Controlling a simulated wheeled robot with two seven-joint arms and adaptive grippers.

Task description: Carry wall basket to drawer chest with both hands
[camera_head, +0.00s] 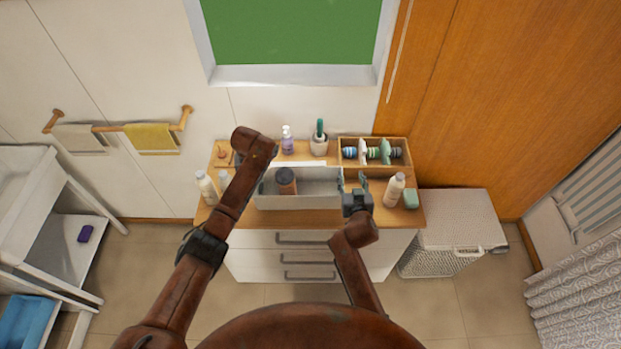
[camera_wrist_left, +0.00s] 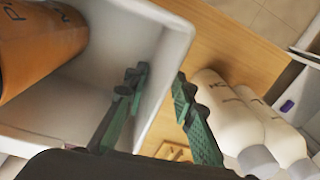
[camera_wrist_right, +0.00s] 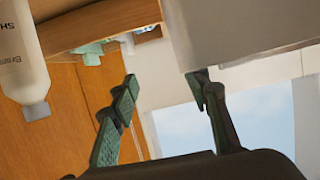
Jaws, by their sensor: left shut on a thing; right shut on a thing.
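The wall basket (camera_head: 318,188) is a pale grey open box at the front of the wooden top of the white drawer chest (camera_head: 257,262). I cannot tell whether it rests on the top or hangs just above it. A brown bottle (camera_head: 286,182) stands inside it and shows orange-brown in the left wrist view (camera_wrist_left: 35,45). My left gripper (camera_wrist_left: 158,88) straddles one end wall of the basket and is shut on it; my arm hides it in the head view. My right gripper (camera_head: 353,182) is shut on the basket at its right end.
White bottles stand left (camera_head: 206,187) and right (camera_head: 394,190) of the basket. Behind it are a purple pump bottle (camera_head: 287,142), a potted plant (camera_head: 319,143) and a wooden organizer (camera_head: 404,144). A lidded white hamper (camera_head: 450,230) stands right of the chest, a white cart (camera_head: 60,245) at left.

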